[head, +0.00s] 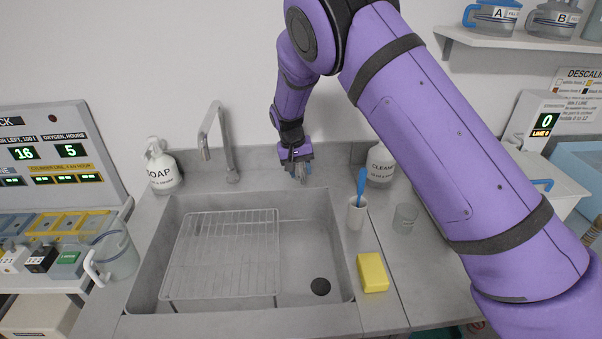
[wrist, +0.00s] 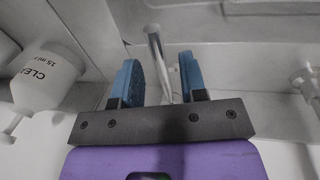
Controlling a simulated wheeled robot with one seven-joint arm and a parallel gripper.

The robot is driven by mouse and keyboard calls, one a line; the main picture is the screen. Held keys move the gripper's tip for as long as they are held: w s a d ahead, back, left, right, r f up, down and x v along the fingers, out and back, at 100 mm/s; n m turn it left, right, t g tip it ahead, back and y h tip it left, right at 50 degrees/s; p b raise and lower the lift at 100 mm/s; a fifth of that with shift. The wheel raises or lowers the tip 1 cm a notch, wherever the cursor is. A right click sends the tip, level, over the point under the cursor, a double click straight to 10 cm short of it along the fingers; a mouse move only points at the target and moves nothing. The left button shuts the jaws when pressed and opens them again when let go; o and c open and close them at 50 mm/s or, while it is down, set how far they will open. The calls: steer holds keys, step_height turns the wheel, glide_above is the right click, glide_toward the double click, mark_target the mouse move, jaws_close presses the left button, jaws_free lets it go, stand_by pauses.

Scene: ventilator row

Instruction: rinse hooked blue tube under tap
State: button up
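My gripper (head: 298,172) is at the back rim of the sink, right of the tap (head: 222,145). In the wrist view its two blue fingers (wrist: 160,82) stand apart. A thin grey metal rod, perhaps the tap's lever (wrist: 154,48), shows in the gap; I cannot tell whether the fingers touch it. No water shows from the spout. I cannot identify the hooked blue tube for sure. A short bent blue piece (head: 543,184) shows on a white box at the far right.
The sink (head: 322,240) holds a wire rack (head: 228,250). A soap bottle (head: 162,168) stands left, a cleaner bottle (head: 380,167) right. A white cup (head: 356,215) with a blue-handled tool, a clear glass (head: 404,217) and a yellow sponge (head: 372,272) line the right side. A jug (head: 118,258) stands left.

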steer(key=shift+d+f, duration=0.15)
steer(key=shift+f, duration=0.6)
steer(key=shift+c, duration=0.4)
jaws_close()
steer(key=shift+d+n, duration=1.05)
steer(key=shift+n, duration=0.05)
steer(key=shift+o, duration=0.4)
jaws_free()
steer(key=shift+r, duration=0.1)
step_height(320, 180, up, 10)
steer(key=a, duration=0.2)
steer(key=shift+s+r, duration=0.15)
steer(key=shift+r, duration=0.05)
